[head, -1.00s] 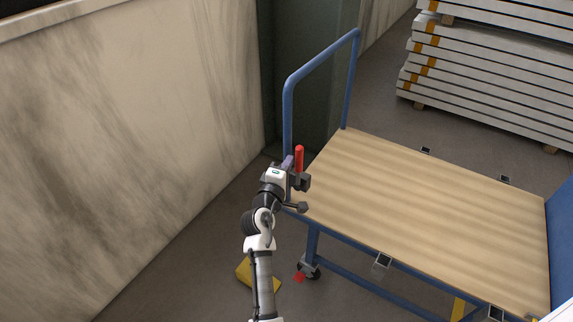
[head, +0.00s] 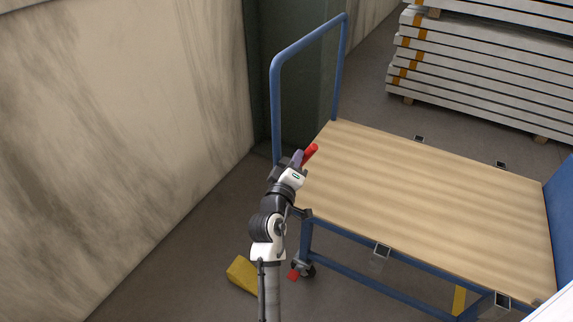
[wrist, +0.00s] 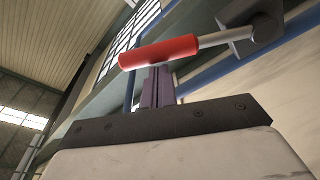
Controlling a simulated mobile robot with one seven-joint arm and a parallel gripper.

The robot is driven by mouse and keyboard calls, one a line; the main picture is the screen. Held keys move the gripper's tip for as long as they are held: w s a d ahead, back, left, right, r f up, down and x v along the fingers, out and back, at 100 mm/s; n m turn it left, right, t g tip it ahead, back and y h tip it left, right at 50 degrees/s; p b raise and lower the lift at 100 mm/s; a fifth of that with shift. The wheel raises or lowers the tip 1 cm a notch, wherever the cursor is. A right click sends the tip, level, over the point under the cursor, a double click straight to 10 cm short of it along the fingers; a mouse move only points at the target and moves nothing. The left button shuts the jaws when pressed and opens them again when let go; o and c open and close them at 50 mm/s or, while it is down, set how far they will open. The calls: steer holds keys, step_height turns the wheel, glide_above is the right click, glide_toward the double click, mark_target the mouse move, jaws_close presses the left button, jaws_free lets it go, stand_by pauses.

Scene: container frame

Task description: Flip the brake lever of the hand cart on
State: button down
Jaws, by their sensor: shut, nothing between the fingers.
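In the head view the grip tilts toward the upper right. In the wrist view the red grip (wrist: 158,52) lies nearly level on a metal rod that runs to a dark pivot block (wrist: 250,28). My gripper (head: 298,158) is at the lever. Its purple-grey fingers (wrist: 158,85) are shut with nothing between them, and their tips are close against the red grip's underside in the wrist view. I cannot tell whether they touch.
The cart's blue handle frame (head: 275,110) rises just beyond my gripper. A stained wall (head: 110,130) stands to the left. A yellow block (head: 241,275) lies on the floor near a caster (head: 303,268). Stacked pale planks (head: 480,80) stand behind. The cart's wooden deck is bare.

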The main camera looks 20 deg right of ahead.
steer(key=s+d+f+m+b, duration=0.3)
steer(key=s+f+m+b, duration=0.1)
steer(key=b, duration=0.1)
steer(key=shift+s+d+h, duration=0.15)
steer(key=shift+h, duration=0.25)
steer(key=shift+d+f, duration=0.1)
steer(key=shift+f, duration=0.05)
stand_by(0.4)
